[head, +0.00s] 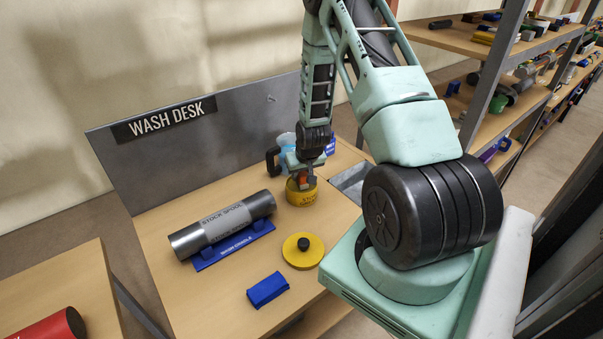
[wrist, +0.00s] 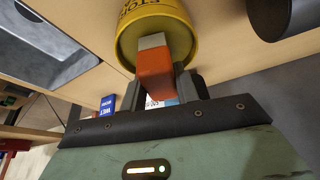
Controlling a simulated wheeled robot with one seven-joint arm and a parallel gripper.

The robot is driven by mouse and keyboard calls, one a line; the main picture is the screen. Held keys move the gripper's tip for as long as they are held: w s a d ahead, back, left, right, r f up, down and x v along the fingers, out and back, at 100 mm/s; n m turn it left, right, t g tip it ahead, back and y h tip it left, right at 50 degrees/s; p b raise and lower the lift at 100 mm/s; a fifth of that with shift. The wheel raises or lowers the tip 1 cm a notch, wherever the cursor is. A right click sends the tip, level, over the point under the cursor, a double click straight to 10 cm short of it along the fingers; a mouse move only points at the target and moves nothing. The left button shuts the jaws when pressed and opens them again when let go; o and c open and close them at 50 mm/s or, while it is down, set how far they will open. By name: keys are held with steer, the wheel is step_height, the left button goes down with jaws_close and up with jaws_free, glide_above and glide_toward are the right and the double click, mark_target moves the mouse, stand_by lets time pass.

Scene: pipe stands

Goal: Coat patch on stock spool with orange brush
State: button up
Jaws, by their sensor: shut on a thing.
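The stock spool (head: 222,225) is a grey metal cylinder with a lighter labelled band, lying on a blue cradle (head: 235,247) on the wash desk. A separate coated or bare patch cannot be made out. My gripper (head: 304,181) points down at the yellow pot (head: 301,197), right of the spool. In the wrist view my gripper (wrist: 163,88) is shut on the orange brush (wrist: 155,72). The brush's grey end overlaps the mouth of the yellow pot (wrist: 129,42); how deep it sits is unclear.
A yellow lid with black knob (head: 303,251) and a blue block (head: 267,289) lie in front of the pot. A pale blue jug (head: 286,140) stands behind my gripper. A grey basin (head: 352,181) is right. A grey panel (head: 235,118) borders the desk's back.

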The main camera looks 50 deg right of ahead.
steer(key=shift+f+b, duration=0.4)
steer(key=shift+f, duration=0.05)
steer(key=o, duration=1)
steer(key=c, duration=0.4)
steer(key=shift+r, duration=0.1)
steer(key=c, duration=0.7)
steer(key=shift+c, duration=0.4)
steer(key=shift+r, duration=0.1)
steer(key=shift+r+p, duration=2.15)
steer(key=shift+r, duration=1.25)
